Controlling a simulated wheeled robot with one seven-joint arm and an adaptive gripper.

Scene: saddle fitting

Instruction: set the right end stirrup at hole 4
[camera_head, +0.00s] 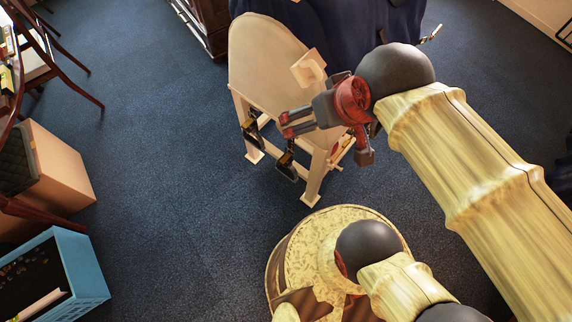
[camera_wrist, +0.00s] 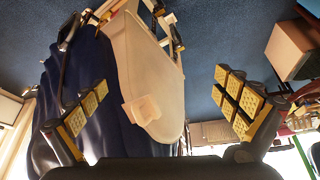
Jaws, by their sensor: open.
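A cream saddle form (camera_head: 262,55) stands on a pale wooden frame; it also fills the middle of the wrist view (camera_wrist: 150,75). Two dark stirrups with yellowish parts hang at its near side in the head view: one at the left (camera_head: 251,132) and one at the right end (camera_head: 287,166). My gripper (camera_head: 284,124) is above and beside the right end stirrup, apart from it. In the wrist view my gripper (camera_wrist: 162,105) has its two padded fingers spread wide with nothing between them. The strap holes are too small to make out.
A pale block (camera_head: 308,67) sits on the saddle form's right side, close to my gripper. Dark blue cloth (camera_head: 345,30) hangs behind. A blue crate (camera_head: 88,268) and a cardboard box (camera_head: 62,168) stand at left. Carpet between them and the stand is clear.

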